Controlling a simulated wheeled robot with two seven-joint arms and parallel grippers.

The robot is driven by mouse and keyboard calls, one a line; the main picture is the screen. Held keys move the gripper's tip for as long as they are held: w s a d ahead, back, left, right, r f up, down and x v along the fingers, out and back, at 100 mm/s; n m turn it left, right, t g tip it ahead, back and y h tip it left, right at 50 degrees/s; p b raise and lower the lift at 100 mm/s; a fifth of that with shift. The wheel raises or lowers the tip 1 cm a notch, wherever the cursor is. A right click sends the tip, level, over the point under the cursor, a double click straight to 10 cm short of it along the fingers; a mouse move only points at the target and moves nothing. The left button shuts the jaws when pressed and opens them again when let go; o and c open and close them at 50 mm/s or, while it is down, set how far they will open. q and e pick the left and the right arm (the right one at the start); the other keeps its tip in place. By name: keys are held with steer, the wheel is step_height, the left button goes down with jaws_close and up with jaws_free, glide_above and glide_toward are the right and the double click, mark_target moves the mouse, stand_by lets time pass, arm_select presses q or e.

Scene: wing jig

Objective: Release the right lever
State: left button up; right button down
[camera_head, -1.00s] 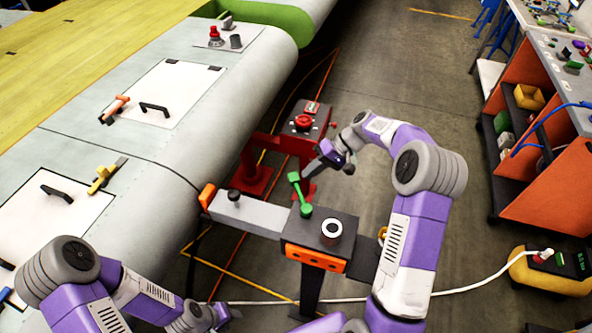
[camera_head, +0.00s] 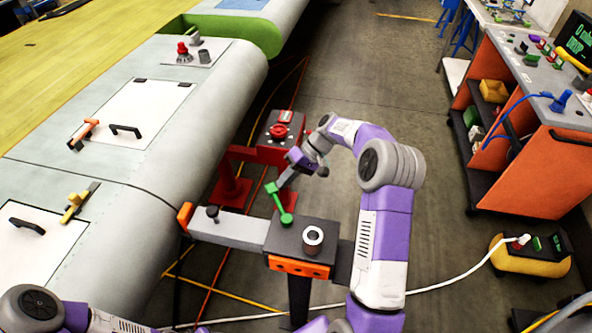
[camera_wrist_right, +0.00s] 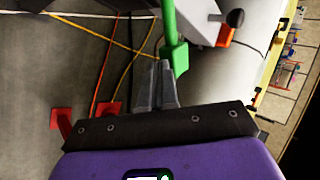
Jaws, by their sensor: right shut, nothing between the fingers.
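The green lever (camera_head: 279,203) stands up from the dark end block of the jig (camera_head: 293,236) and leans up and left in the head view. In the right wrist view its green bar (camera_wrist_right: 174,35) comes down from the top, with a wider block at its end. My right gripper (camera_head: 280,185) is beside this upper end. In the right wrist view its fingers (camera_wrist_right: 157,68) are together and empty, just left of the lever's end block; I cannot tell if they touch it. My left arm shows only in part at the lower left, and its gripper is out of view.
A grey beam (camera_head: 230,229) with a black knob joins the block to the white wing panel (camera_head: 130,190). A red stand (camera_head: 278,140) with a red knob is behind the lever.

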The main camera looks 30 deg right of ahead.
steer(key=d+f+p+v, duration=0.1)
steer(key=f+p+v, duration=0.1)
steer(key=v, duration=1.1)
steer(key=shift+s+d, duration=0.35)
